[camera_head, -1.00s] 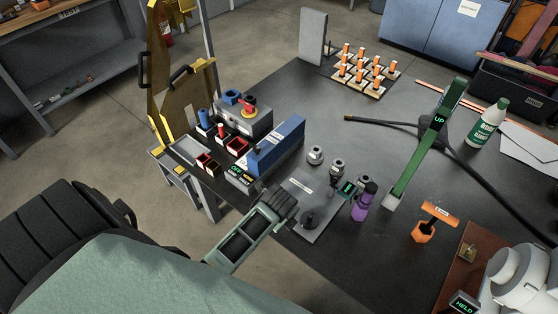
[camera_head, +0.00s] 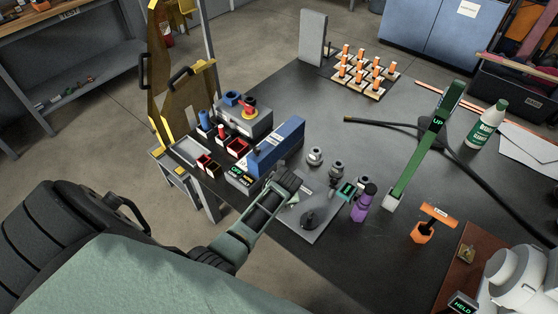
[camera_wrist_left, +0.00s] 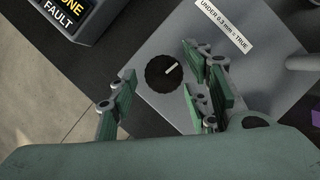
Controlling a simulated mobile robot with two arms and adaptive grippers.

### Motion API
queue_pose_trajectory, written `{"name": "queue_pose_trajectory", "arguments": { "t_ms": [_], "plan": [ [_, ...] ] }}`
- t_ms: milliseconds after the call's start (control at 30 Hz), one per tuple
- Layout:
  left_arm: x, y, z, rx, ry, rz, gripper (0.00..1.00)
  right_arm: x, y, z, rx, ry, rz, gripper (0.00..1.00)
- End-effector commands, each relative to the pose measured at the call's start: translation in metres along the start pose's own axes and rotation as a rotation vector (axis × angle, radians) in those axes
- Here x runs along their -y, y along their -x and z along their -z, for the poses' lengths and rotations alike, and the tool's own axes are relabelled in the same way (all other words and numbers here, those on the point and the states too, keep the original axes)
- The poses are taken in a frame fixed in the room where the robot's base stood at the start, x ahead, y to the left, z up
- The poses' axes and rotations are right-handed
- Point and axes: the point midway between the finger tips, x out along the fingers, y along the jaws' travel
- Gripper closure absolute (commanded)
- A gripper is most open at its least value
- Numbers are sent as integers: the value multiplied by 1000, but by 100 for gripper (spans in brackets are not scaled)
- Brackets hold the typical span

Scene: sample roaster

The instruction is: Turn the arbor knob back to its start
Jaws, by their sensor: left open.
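The arbor knob (camera_wrist_left: 163,73) is a dark round knob with a white mark, on a grey plate (camera_wrist_left: 150,50) in the left wrist view. Its mark points to the upper right. My left gripper (camera_wrist_left: 160,80) is open, with one finger to the left of the knob and the other to its right; I see no clear contact. In the head view my left gripper (camera_head: 288,188) is over the left part of the grey plate (camera_head: 325,228) and hides the knob. My right gripper is not visible.
A blue unit (camera_head: 277,148) stands just left of the plate. A green lever marked UP (camera_head: 420,150) rises beyond.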

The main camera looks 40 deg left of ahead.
Motion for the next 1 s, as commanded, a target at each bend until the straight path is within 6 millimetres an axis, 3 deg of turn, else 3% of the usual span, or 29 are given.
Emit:
{"name": "queue_pose_trajectory", "arguments": {
  "t_ms": [367, 800, 1000],
  "plan": [
    [0, -5, 0, 0, 1, 1, 56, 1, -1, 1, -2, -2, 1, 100],
    [-1, -6, 0, -1, 1, -2, 95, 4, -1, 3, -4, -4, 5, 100],
    [-2, -5, 0, -1, 8, -8, 96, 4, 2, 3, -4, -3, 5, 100]
  ]
}}
